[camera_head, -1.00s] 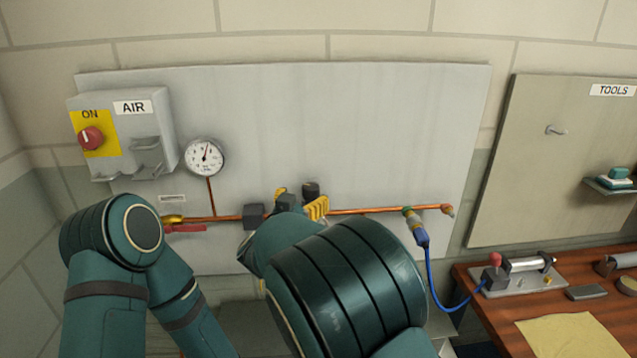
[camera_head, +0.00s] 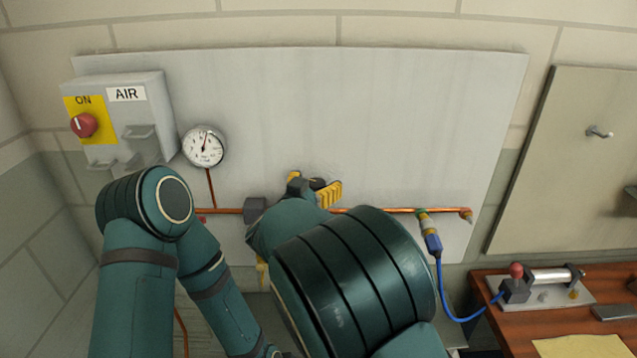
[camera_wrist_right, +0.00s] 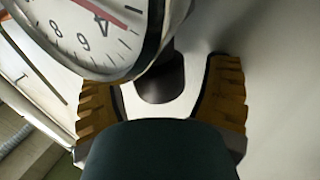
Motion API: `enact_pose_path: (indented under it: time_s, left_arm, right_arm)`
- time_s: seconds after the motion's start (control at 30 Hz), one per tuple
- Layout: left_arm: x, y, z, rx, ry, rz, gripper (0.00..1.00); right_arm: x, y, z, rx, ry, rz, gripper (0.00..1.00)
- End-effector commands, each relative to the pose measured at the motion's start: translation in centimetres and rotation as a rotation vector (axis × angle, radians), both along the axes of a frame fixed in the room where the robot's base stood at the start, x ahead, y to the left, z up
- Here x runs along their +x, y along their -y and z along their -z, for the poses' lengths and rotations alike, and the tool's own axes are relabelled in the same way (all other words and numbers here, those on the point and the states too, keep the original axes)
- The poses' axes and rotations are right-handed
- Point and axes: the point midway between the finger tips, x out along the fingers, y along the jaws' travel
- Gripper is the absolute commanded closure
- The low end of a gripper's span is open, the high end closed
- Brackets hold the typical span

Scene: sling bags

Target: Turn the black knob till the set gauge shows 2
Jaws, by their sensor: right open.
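The black knob (camera_wrist_right: 160,82) shows in the right wrist view, partly hidden behind the gauge rim. My right gripper (camera_wrist_right: 162,105) is open, its yellow fingers on either side of the knob with gaps visible. In the head view my right gripper (camera_head: 315,190) is at the pipe on the grey panel, with the dark knob top (camera_head: 318,183) between its fingers. A white gauge (camera_wrist_right: 85,35) with a red needle fills the upper left of the wrist view; it is tilted and cut off, so I cannot read its value surely. My left gripper is out of view.
A blue hose (camera_head: 439,285) runs to the wooden bench (camera_head: 590,285). My left arm covers the pipe's left end.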

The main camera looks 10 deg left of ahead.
Motion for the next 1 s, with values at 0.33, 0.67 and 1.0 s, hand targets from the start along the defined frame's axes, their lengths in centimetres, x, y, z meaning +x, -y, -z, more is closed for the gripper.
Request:
enact_pose_path:
  time_s: [0.33, 0.67, 1.0]
  left_arm:
    - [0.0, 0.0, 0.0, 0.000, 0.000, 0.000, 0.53]
    - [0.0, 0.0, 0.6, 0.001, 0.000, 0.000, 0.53]
    - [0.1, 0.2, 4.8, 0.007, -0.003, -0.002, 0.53]
  right_arm:
    - [0.0, 0.0, 0.0, 0.000, 0.000, 0.000, 0.91]
    - [0.0, 0.1, 0.2, 0.000, -0.001, -0.029, 0.91]
    - [0.0, 0.3, 0.5, 0.002, 0.000, -0.230, 0.91]
